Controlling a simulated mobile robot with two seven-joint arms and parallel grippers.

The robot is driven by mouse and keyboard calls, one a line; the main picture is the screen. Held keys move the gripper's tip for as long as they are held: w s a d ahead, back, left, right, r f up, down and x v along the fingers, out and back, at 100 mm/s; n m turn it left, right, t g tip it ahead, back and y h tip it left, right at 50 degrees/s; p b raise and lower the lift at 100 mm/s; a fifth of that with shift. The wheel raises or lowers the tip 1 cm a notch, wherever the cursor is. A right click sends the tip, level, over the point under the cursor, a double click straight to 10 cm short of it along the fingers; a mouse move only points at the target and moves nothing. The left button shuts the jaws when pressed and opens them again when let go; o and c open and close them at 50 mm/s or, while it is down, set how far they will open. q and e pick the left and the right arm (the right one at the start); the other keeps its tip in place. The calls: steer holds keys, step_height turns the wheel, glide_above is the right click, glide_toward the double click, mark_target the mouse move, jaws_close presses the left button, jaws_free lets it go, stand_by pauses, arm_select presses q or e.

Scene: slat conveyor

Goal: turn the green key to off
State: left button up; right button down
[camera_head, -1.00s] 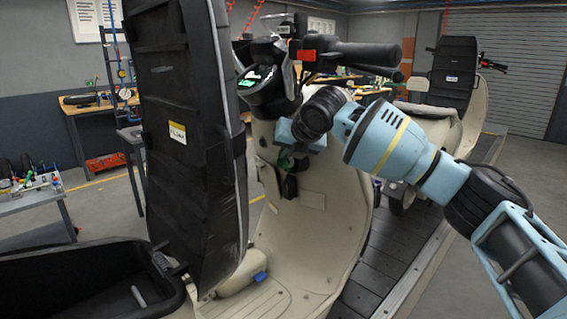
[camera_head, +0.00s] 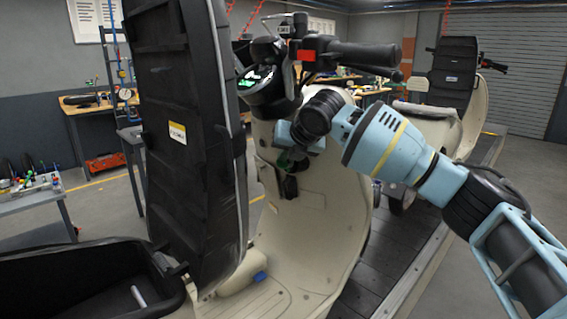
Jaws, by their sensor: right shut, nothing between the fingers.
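A cream scooter (camera_head: 330,215) stands on the slat conveyor, with its black seat raised upright. The green key (camera_head: 282,160) shows as a small dark green patch on the inner side of the front shield, below the handlebar. My right gripper (camera_head: 291,154) is at the key, its blue body (camera_head: 300,138) partly hiding the area. The fingers are dark and small here; they are shut with nothing between them. Whether they touch the key, and how the key is turned, I cannot tell. My left gripper is not in view.
The raised seat (camera_head: 190,130) stands close left of the key. The handlebar grip (camera_head: 365,52) and lit display (camera_head: 256,78) are just above my right wrist. A second scooter (camera_head: 455,100) stands behind on the conveyor (camera_head: 385,265). A bench with tools (camera_head: 35,195) is at far left.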

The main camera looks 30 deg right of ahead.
steer(key=shift+a+f, duration=0.2)
steer(key=shift+f, duration=0.85)
stand_by(0.7)
steer(key=w+r+v, duration=0.1)
steer(key=v, duration=0.8)
steer(key=shift+s+d+r, duration=0.15)
steer(key=shift+d+r, duration=0.05)
steer(key=shift+r, duration=0.05)
stand_by(0.9)
stand_by(0.5)
